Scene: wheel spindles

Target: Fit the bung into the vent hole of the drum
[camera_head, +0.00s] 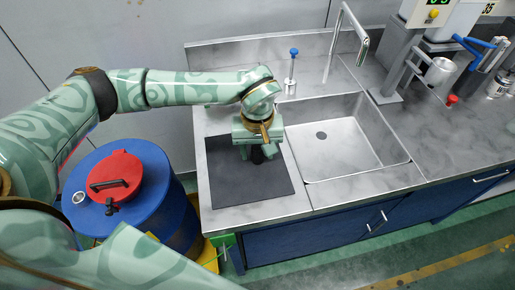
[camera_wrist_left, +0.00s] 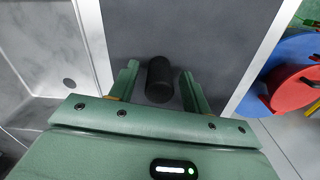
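The drum (camera_head: 165,200) is blue with a red lid (camera_head: 116,176) and stands left of the counter. A small light-rimmed round opening (camera_head: 78,198), which looks like the vent hole, is in its top, left of the lid. The drum also shows at the right of the left wrist view (camera_wrist_left: 292,62). A short black cylinder, the bung (camera_wrist_left: 159,80), is over the dark mat between the fingers of my left gripper (camera_wrist_left: 160,88). Gaps show on both sides of it, so the fingers are open around it. In the head view my left gripper (camera_head: 258,153) is low over the mat and largely hides the bung. My right gripper is out of view.
The dark mat (camera_head: 225,185) lies on the grey counter, left of a sink (camera_head: 335,155) with a tall tap (camera_head: 345,35). A blue-topped rod (camera_head: 293,70) stands behind. Equipment and a small red item (camera_head: 451,100) are at the right. The mat's front is clear.

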